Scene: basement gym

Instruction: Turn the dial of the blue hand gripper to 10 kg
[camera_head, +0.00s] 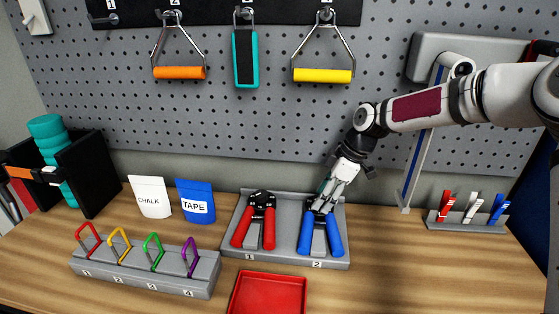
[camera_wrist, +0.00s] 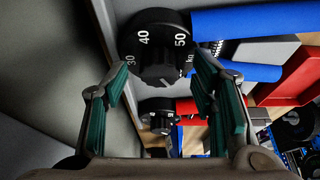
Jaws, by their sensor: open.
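The blue hand gripper (camera_head: 334,236) lies with its handles toward the front in the slot of the grey tray (camera_head: 284,260) labelled 2. Its black dial shows large in the wrist view (camera_wrist: 160,42), with the numbers 30, 40 and 50 and a "kg" mark readable. I cannot tell which value is set. My gripper (camera_head: 327,194) is over the dial end, pointing down. In the wrist view my gripper (camera_wrist: 160,78) is open, with teal-padded fingers to the left and right of the dial. I cannot tell whether they touch it.
A red hand gripper (camera_head: 268,230) lies beside it in slot 1. A red tray (camera_head: 267,292) is in front. A rack of coloured carabiners (camera_head: 145,275) stands at left, chalk (camera_head: 150,197) and tape (camera_head: 195,201) pouches behind. A clip holder (camera_head: 468,225) is at right; pegboard behind.

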